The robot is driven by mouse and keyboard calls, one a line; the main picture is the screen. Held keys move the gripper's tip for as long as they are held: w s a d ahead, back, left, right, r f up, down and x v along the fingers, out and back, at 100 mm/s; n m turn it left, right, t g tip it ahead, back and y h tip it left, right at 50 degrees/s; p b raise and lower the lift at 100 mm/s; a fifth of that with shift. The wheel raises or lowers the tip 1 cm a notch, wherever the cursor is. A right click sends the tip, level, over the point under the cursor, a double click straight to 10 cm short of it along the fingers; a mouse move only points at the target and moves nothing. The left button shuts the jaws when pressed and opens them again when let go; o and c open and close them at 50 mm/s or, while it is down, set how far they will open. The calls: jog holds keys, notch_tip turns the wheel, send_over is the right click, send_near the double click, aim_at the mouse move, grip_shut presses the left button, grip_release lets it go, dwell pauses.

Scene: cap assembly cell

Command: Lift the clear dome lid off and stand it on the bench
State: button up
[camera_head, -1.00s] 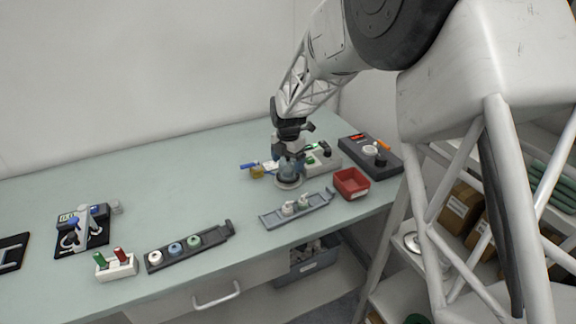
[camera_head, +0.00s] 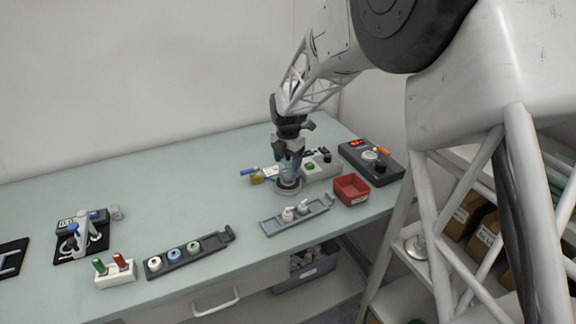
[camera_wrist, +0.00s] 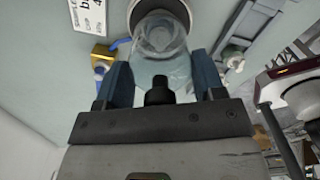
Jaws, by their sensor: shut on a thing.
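The clear dome lid (camera_wrist: 160,42) is between the two blue fingers of my gripper (camera_wrist: 163,82) in the wrist view, its rounded top toward the palm. My gripper is shut on it. In the head view my gripper (camera_head: 289,163) points down, with the see-through dome (camera_head: 290,171) below its palm. A round grey base (camera_head: 289,188) on the bench (camera_head: 130,190) lies directly under the dome. I cannot tell whether the dome's lower edge is clear of that base. A dark knob-like part (camera_wrist: 160,92) shows between dome and palm.
A red bin (camera_head: 352,190) and a grey rack with white pieces (camera_head: 270,226) stand in front and to the right. The bench's left middle is clear.

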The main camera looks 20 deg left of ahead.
notch_tip(320, 180, up, 7)
jog(key=shift+r, duration=0.15)
dwell(0.8)
jog(key=s+a+f, duration=0.5)
jog(key=s, duration=0.4)
jog(key=shift+f, duration=0.1)
jog(key=shift+f, duration=0.7)
jog(key=shift+f, duration=0.3)
dwell(0.4)
jog(key=shift+f, duration=0.6)
jog(key=shift+f, duration=0.6)
dwell(0.8)
jog(key=shift+f, duration=0.7)
